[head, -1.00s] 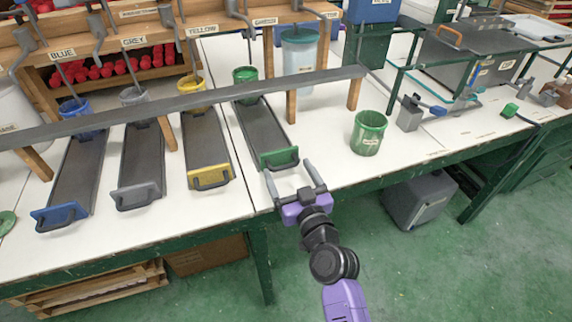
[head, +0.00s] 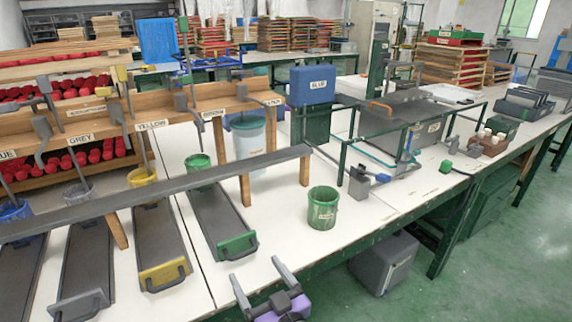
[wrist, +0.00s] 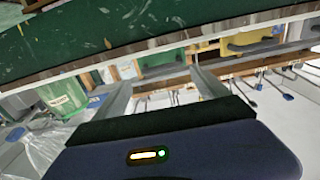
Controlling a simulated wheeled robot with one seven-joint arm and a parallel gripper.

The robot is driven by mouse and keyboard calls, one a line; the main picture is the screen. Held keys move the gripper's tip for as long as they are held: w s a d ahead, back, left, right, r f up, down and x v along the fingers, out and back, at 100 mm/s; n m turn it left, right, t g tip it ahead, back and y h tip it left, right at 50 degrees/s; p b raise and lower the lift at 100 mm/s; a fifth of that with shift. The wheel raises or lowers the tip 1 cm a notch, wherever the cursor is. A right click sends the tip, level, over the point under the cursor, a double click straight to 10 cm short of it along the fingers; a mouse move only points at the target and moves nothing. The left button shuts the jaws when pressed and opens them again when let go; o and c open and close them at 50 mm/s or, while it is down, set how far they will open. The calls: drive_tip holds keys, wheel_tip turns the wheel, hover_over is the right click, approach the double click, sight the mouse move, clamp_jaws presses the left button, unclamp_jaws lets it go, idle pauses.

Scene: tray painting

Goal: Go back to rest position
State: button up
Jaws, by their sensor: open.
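My gripper (head: 262,285) is at the bottom of the head view, near the table's front edge. Its two grey fingers are spread apart with nothing between them. The green tray (head: 222,222) lies on the table just behind and left of it, apart from it. A green bucket (head: 322,208) stands upright on the table to the right of the tray. In the wrist view the two fingers (wrist: 160,95) are apart, with the table edge and blurred things beyond them.
The white table (head: 285,235) has clear room around the green bucket. A yellow-handled tray (head: 160,250) and a grey-handled tray (head: 82,270) lie to the left. A long dark rail (head: 150,190) crosses above the trays. A grey bin (head: 384,262) stands on the floor under the table.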

drive_tip(key=shift+w+d+r+m, duration=0.1)
drive_tip(key=shift+d+r+m, duration=0.15)
drive_tip(key=shift+m, duration=0.15)
drive_tip(key=shift+w+d+r+m+t, duration=0.15)
drive_tip(key=shift+r+t, duration=0.15)
drive_tip(key=shift+r, duration=0.3)
drive_tip(key=shift+s+d+r+m+t, duration=0.15)
drive_tip(key=shift+r+t, duration=0.15)
drive_tip(key=shift+r, duration=0.3)
drive_tip(key=s+d+r+m+t+h+p, duration=0.1)
drive_tip(key=s+d+m+t+h+p, duration=0.25)
drive_tip(key=s+d, duration=1.45)
drive_tip(key=s+d+r+g+h+p, duration=0.1)
drive_tip(key=s+d+r+h, duration=0.1)
drive_tip(key=s, duration=0.6)
drive_tip(key=s+d+r+m+g+h+p, duration=0.1)
drive_tip(key=s+d, duration=0.3)
drive_tip(key=s, duration=0.4)
drive_tip(key=s+d+r+g+h+p, duration=0.2)
drive_tip(key=s+d+g+h+p, duration=0.1)
drive_tip(key=s, duration=0.4)
drive_tip(key=shift+s+d+r+m, duration=0.35)
drive_tip(key=shift+s+d+r, duration=0.05)
